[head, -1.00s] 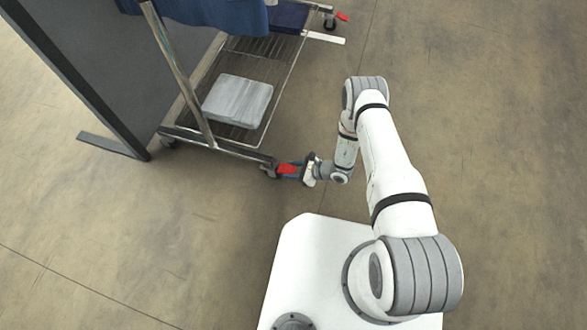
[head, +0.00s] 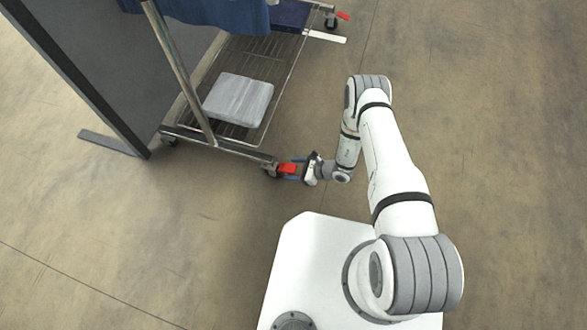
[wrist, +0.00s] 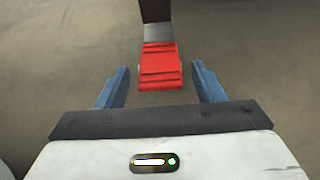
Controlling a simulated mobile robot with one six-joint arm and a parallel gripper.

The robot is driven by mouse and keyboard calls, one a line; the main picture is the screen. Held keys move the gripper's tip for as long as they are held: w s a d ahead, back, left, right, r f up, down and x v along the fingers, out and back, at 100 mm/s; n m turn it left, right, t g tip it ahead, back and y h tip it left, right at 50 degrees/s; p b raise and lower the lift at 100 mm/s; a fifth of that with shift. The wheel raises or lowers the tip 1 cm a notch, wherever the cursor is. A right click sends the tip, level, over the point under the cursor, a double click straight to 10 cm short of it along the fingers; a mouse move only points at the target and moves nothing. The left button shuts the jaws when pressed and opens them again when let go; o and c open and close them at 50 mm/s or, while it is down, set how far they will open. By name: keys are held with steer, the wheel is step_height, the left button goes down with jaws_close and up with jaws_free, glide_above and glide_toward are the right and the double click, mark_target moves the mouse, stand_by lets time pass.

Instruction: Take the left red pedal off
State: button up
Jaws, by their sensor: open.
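The left red pedal (head: 287,168) is on the near caster at the rack's front corner in the head view. In the wrist view the ribbed red pedal (wrist: 160,68) lies straight ahead, below a dark and grey metal part. My gripper (wrist: 161,76) is open, with one blue finger on each side of the pedal and a visible gap on both sides. In the head view my gripper (head: 293,169) reaches the pedal from the right, low near the floor. A second red pedal (head: 343,15) is on the far caster at the top.
The wheeled metal rack (head: 212,128) has a wire shelf with a grey-white box (head: 238,100) on it. Blue cloth (head: 215,12) hangs above. A dark panel (head: 75,80) stands at the left. The floor (head: 490,120) to the right is clear.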

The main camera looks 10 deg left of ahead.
steer(key=p+v, duration=0.2)
steer(key=v, duration=0.5)
steer(key=shift+d+r, duration=0.1)
steer(key=w+d+r+n+g+h+p, duration=0.15)
steer(key=r+n+p, duration=0.4)
steer(key=r, duration=1.75)
steer(key=w+d+r+n+g+h+p, duration=0.1)
steer(key=w+d+r+n+g+p, duration=0.35)
steer(key=r, duration=1.95)
steer(key=s+d+r+n+t+h+p, duration=0.2)
steer(key=s+d+r+p, duration=0.3)
steer(key=r, duration=0.8)
steer(key=s+d+r+n+t+h+p, duration=0.3)
steer(key=s+r+p, duration=0.4)
steer(key=r, duration=0.7)
steer(key=s+d+r+n+t+h+p, duration=0.2)
steer(key=s+d+r+p, duration=0.4)
steer(key=r, duration=0.7)
steer(key=shift+s+d+r+n+t+h, duration=0.2)
steer(key=shift+s+d+n+t+h, duration=0.2)
steer(key=shift+s+n+h, duration=0.45)
steer(key=shift+w+h, duration=0.2)
steer(key=shift+h, duration=0.1)
steer(key=shift+c, duration=0.3)
